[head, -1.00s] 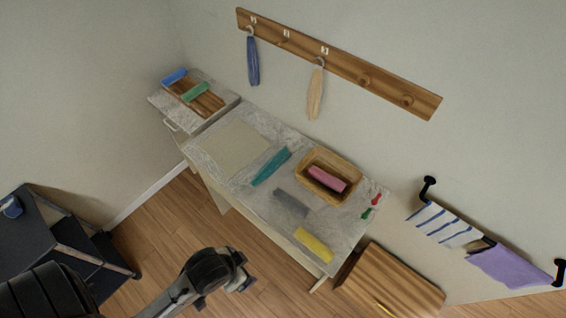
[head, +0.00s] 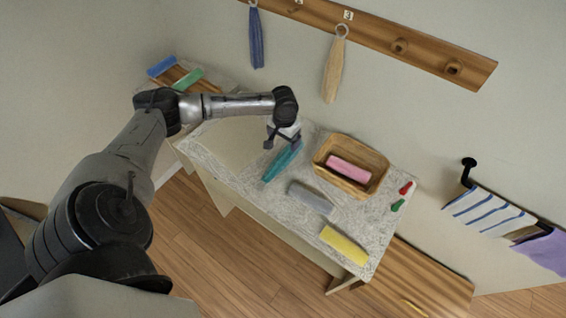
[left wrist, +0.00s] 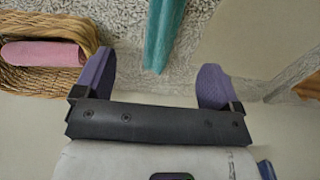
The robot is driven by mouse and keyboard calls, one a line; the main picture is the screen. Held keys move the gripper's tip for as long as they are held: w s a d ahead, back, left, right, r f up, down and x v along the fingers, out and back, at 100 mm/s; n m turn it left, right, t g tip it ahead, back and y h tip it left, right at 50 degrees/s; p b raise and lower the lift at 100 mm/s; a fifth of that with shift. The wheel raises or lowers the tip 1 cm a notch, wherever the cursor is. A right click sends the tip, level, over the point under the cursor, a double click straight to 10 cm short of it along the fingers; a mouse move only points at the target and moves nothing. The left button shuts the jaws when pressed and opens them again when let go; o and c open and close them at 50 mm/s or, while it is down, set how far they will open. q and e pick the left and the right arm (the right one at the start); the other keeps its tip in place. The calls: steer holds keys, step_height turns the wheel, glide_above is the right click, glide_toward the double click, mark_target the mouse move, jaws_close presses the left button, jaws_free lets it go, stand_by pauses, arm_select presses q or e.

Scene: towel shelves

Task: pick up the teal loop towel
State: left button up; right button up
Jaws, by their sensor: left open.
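The teal loop towel (head: 282,163) lies rolled lengthwise on the speckled grey table top (head: 240,188). It also shows in the left wrist view (left wrist: 161,35), running in from the top edge, its near end between and beyond my fingers. My left gripper (head: 283,142) is over the towel's far end in the head view and partly hides it. In the left wrist view my left gripper (left wrist: 153,82) has its two purple fingers wide apart with nothing between them. I cannot tell its exact height above the towel. My right gripper is not in view.
A wicker basket (head: 376,181) with a pink towel (head: 349,169) stands right of the teal towel. A grey towel (head: 311,197) and a yellow towel (head: 344,244) lie nearer the front edge. A flat beige mat (head: 228,139) lies left. Towels hang from the wall rack (head: 370,40).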

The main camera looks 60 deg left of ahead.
mark_target(283, 157)
arm_select(q)
steer(key=f, duration=0.8)
steer(key=shift+a, duration=0.35)
step_height(283, 157, down, 4)
steer(key=shift+r+p, duration=0.15)
steer(key=shift+p, duration=0.25)
steer(key=shift+f, duration=0.75)
steer(key=shift+c, duration=0.3)
steer(key=c, duration=1)
steer(key=shift+r, duration=0.1)
